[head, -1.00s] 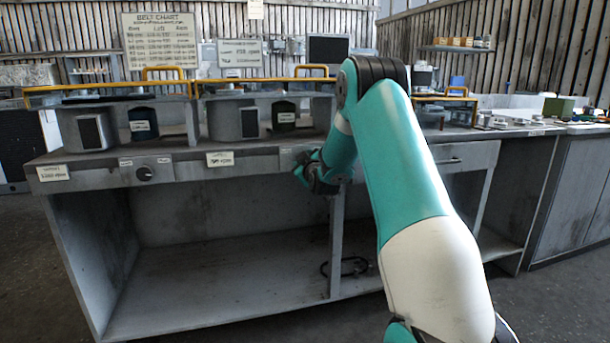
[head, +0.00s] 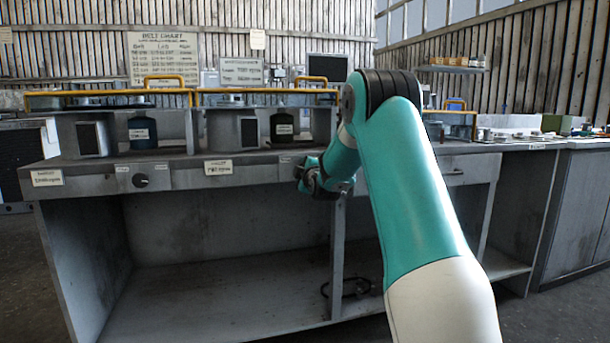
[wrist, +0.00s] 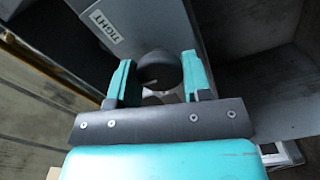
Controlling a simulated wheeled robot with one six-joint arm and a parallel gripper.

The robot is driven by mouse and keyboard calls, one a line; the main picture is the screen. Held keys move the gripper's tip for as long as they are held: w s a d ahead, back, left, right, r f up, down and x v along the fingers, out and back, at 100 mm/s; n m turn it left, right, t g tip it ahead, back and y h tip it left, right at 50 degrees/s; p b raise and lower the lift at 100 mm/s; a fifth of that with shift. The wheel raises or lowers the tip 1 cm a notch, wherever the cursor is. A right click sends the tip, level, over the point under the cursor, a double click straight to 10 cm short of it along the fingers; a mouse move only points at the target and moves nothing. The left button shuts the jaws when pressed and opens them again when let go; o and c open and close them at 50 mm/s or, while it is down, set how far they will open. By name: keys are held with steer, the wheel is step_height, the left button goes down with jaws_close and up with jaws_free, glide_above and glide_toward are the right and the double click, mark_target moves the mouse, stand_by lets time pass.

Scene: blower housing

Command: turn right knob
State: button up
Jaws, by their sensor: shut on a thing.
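The right knob (wrist: 160,66) is a dark round knob on the grey bench front, seen in the wrist view between the two teal fingers of my gripper (wrist: 159,78). The fingers are shut on it, one on each side. A white label reading "TIGHT" (wrist: 104,26) is on the panel near the knob. In the head view my gripper (head: 312,184) is at the bench front, right of centre, and hides the right knob. The left knob (head: 141,181) is dark and stands clear on the panel at the left.
The grey workbench (head: 237,174) has an open lower shelf. A divider post (head: 338,255) stands below my gripper.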

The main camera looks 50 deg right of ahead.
stand_by(0.4)
steer(key=o, duration=0.9)
steer(key=v, duration=1.7)
steer(key=shift+s, duration=0.25)
